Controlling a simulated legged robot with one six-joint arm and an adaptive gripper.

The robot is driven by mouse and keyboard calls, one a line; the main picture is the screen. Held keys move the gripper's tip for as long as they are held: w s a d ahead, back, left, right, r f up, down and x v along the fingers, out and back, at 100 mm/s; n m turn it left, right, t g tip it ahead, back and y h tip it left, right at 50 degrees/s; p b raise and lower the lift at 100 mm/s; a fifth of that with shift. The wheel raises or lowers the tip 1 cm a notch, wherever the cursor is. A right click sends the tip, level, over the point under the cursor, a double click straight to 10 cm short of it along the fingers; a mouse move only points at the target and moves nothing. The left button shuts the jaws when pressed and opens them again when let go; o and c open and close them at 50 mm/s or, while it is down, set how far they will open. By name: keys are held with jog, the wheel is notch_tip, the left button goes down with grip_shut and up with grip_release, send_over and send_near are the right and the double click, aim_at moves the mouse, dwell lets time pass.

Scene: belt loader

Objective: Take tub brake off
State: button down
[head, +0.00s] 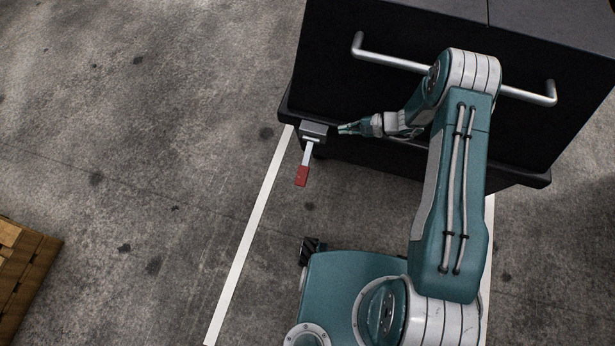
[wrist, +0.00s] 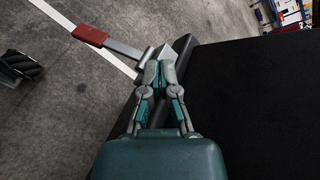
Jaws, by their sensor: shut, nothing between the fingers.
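The black tub (head: 400,110) stands in the upper right of the head view, with its dark side also in the wrist view (wrist: 250,100). The brake is a grey lever (head: 308,153) with a red handle (head: 301,176), set on a grey block (head: 314,130) at the tub's lower left corner. In the wrist view the red handle (wrist: 90,35) is at the upper left, with the lever running to the block beyond my fingertips. My gripper (head: 341,129) is shut and empty, just right of the block. Its fingertips (wrist: 158,62) overlap the block in the wrist view, so contact cannot be told.
A silver push bar (head: 390,60) crosses the tub's face behind my arm. A white floor line (head: 250,235) runs beside the lever. A wooden pallet (head: 22,270) lies at far left. The concrete floor between is clear. Shelving (wrist: 285,12) shows far off.

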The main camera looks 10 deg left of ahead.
aim_at(305, 163)
jog(key=s+f+m+t, duration=0.2)
jog(key=s+f+m, duration=0.1)
jog(key=f, duration=0.9)
jog(key=s+f+m+t+y, duration=0.1)
jog(key=s+f, duration=0.4)
jog(key=f, duration=0.6)
jog(key=shift+a+f+m+t, duration=0.2)
jog(key=shift+f+m+t, duration=0.3)
jog(key=shift+m, duration=0.6)
jog(key=shift+r, duration=0.1)
jog(key=a, duration=0.9)
jog(key=shift+w+a+r, duration=0.2)
jog(key=shift+r, duration=0.15)
